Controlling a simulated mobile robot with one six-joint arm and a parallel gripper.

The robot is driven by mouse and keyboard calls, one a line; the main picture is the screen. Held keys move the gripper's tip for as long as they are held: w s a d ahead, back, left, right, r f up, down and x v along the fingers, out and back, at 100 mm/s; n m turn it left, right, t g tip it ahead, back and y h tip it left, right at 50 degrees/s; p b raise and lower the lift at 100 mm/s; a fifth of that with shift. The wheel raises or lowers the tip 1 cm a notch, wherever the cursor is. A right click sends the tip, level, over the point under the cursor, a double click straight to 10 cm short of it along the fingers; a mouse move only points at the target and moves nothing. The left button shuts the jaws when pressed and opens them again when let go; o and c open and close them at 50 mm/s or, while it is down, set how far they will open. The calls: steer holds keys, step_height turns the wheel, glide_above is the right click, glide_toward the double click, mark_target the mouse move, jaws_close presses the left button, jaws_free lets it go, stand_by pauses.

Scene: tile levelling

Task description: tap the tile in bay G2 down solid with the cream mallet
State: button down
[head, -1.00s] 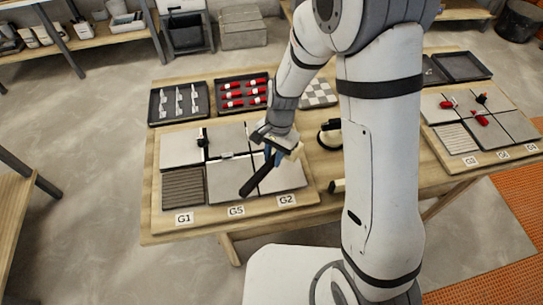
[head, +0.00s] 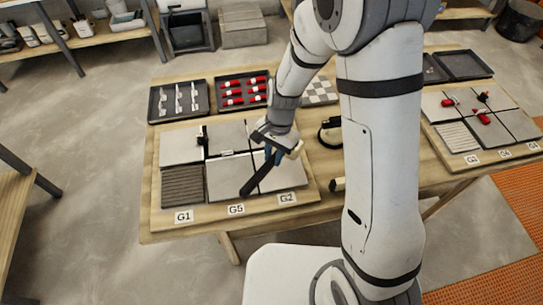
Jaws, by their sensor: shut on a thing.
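My gripper (head: 272,152) is over the right part of the left tile board and is shut on the mallet. The mallet's black handle (head: 254,182) slants down and left across the tiles. Its cream head (head: 297,149) shows at the right of the jaws, partly hidden by them. The pale grey tile in bay G2 (head: 287,176) lies at the front right of the board, behind the G2 label (head: 288,198). The mallet is above or at its edge. I cannot tell whether the head touches the tile.
Bay G1 (head: 183,187) has a ribbed bed with no tile. A black clip (head: 202,138) stands between the back tiles. Trays of white clips (head: 178,101) and red pieces (head: 244,92) lie behind. A second tiled board (head: 484,118) is at the right.

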steer(key=shift+r, duration=0.5)
steer(key=shift+f, duration=0.1)
